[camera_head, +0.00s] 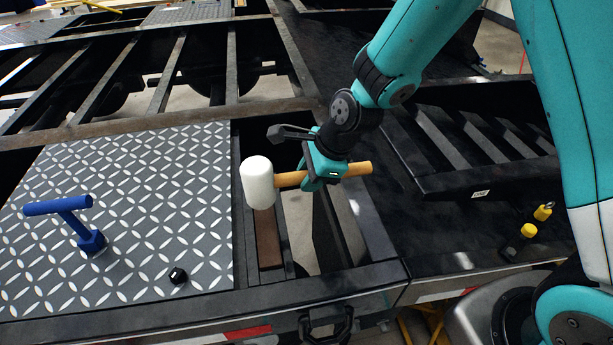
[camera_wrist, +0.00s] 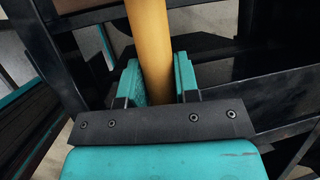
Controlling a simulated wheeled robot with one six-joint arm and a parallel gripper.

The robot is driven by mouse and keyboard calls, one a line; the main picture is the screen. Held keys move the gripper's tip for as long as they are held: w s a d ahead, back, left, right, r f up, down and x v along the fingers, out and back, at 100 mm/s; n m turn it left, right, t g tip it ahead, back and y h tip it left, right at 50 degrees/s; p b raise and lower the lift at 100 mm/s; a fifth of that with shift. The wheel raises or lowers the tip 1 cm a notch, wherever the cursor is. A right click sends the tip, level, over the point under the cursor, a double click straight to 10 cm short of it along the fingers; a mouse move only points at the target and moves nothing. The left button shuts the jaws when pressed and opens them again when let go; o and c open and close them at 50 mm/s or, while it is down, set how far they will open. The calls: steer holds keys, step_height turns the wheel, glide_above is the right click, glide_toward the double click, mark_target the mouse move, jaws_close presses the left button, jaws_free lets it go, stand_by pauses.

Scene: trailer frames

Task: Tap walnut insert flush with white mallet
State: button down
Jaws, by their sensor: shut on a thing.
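The white mallet has a white head (camera_head: 258,182) and a wooden handle (camera_head: 357,169). My gripper (camera_head: 322,174) is shut around the handle, which lies roughly level across the picture with the head to the left. In the wrist view the handle (camera_wrist: 151,45) passes between the two teal fingers (camera_wrist: 159,82). The brown walnut insert (camera_head: 267,240) lies in a narrow slot of the dark frame beside the tread plate. The mallet head appears above its far end and hides part of it. I cannot tell whether the head touches it, or whether the insert sits flush.
A grey diamond tread plate (camera_head: 150,215) lies at the left. On it stand a blue T-shaped tool (camera_head: 72,215) and a small black knob (camera_head: 178,276). Open gaps and dark frame beams surround the slot.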

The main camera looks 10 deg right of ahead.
step_height(320, 180, down, 7)
steer(key=b, duration=0.5)
step_height(320, 180, up, 6)
steer(key=p, duration=0.5)
steer(key=shift+p, duration=0.4)
steer(key=shift+f, duration=0.1)
steer(key=shift+r+p, duration=0.6)
steer(key=shift+f, duration=0.1)
